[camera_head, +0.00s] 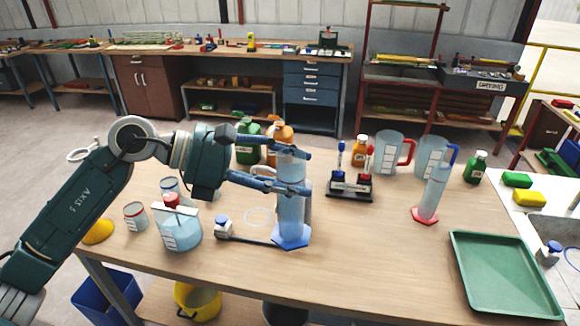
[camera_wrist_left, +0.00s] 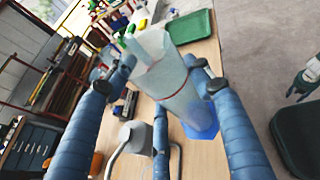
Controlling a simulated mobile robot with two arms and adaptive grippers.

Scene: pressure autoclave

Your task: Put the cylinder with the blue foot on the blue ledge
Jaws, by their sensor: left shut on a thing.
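The clear cylinder with the blue foot (camera_head: 292,220) stands upright near the middle of the front table, its foot appearing to rest on the wood. My left gripper (camera_head: 304,172) reaches in from the left and is shut on its upper body. In the left wrist view, the gripper's blue fingers (camera_wrist_left: 165,72) lie on both sides of the cylinder (camera_wrist_left: 166,78), its blue foot at the far end. I cannot make out a blue ledge in either view. A dark green, jointed part at the right of the wrist view may be my right gripper (camera_wrist_left: 304,78); its jaws are unclear.
A cylinder with a red foot (camera_head: 430,197) stands to the right, near two jugs. A pen stand (camera_head: 350,187) and bottles stand behind the held cylinder. A beaker (camera_head: 181,232) and small wash bottle stand left.

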